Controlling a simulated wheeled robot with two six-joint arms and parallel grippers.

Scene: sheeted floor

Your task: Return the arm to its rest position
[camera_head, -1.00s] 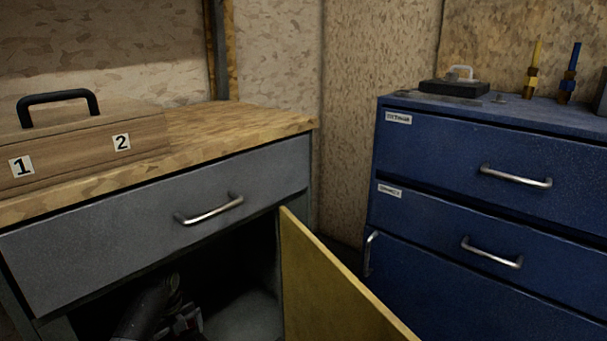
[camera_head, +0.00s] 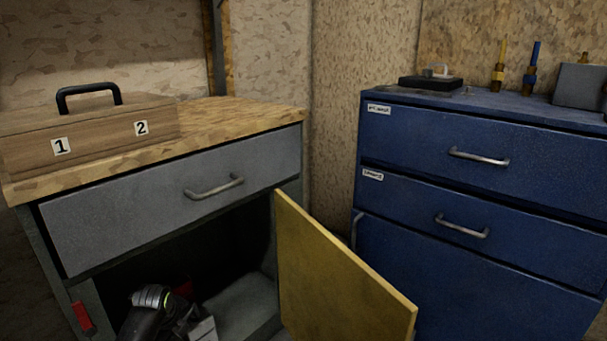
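A dark arm with a light ringed wrist shows at the lower left, in front of or inside the open lower compartment of the grey cabinet (camera_head: 75,235). It comes up from the bottom edge and appears to be my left arm. Its gripper end (camera_head: 196,322) is a grey, blocky part turned right and down, cut by the bottom edge. The fingers cannot be made out, and no held thing is clear. My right gripper is not in view.
The cabinet's yellow door (camera_head: 335,270) stands open. The grey drawer (camera_head: 165,205) is shut. A wooden box (camera_head: 95,135) with a black handle sits on top. A blue drawer cabinet (camera_head: 480,195) stands right, with a black-based item (camera_head: 430,83) and a grey block (camera_head: 580,86) on it.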

